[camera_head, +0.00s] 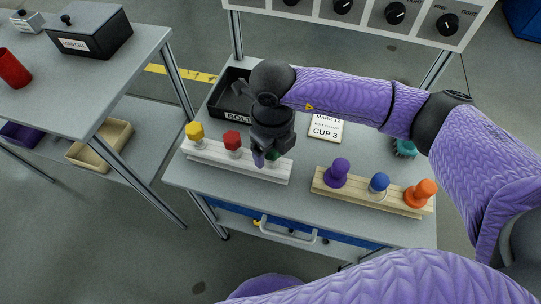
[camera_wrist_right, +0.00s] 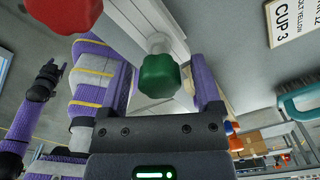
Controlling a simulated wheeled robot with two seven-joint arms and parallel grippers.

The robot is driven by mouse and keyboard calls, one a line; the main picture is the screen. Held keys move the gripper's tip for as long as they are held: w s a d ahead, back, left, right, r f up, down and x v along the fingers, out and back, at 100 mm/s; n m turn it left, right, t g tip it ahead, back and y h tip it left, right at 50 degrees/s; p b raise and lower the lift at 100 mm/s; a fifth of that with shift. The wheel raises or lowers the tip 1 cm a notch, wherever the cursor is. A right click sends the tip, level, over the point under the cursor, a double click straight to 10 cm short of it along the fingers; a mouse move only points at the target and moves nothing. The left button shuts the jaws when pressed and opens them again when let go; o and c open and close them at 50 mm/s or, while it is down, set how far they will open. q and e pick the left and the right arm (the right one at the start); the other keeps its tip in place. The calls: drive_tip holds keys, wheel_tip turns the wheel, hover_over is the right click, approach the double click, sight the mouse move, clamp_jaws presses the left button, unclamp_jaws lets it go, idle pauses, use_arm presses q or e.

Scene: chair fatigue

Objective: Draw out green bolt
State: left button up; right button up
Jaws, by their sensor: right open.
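The green bolt (camera_wrist_right: 160,75) has a dark green knob on a pale shank and stands at the white rack (camera_wrist_right: 148,22). In the head view the white rack (camera_head: 212,161) has the green bolt (camera_head: 273,154) at its right end, mostly hidden by my right gripper. My right gripper (camera_head: 266,157) is over it, open, pointing down. In the right wrist view its purple fingers (camera_wrist_right: 165,95) stand on either side of the green knob, with a visible gap on the right. My left gripper seems to show as a dark shape (camera_wrist_right: 45,80); its jaws are unclear.
A yellow bolt (camera_head: 195,131) and a red bolt (camera_head: 232,140) share the white rack. A wooden rack (camera_head: 350,196) holds purple, blue and orange bolts. A black bolt tray (camera_head: 217,107), a CUP 3 card (camera_head: 326,129) and a teal brush (camera_head: 405,148) lie behind.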

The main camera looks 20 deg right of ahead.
drive_tip(key=shift+r, duration=0.1)
drive_tip(key=c, duration=0.4)
clamp_jaws()
drive_tip(key=shift+r+p, duration=0.65)
drive_tip(key=shift+r, duration=0.15)
drive_tip(key=shift+r+p, duration=0.5)
drive_tip(key=shift+r, duration=0.1)
drive_tip(key=shift+r+p, duration=0.8)
drive_tip(key=shift+r, duration=0.45)
use_arm(q)
drive_tip(key=r, duration=0.1)
drive_tip(key=w+r, duration=0.1)
drive_tip(key=r, duration=0.2)
drive_tip(key=shift+w, duration=0.25)
drive_tip(key=shift+s, duration=0.1)
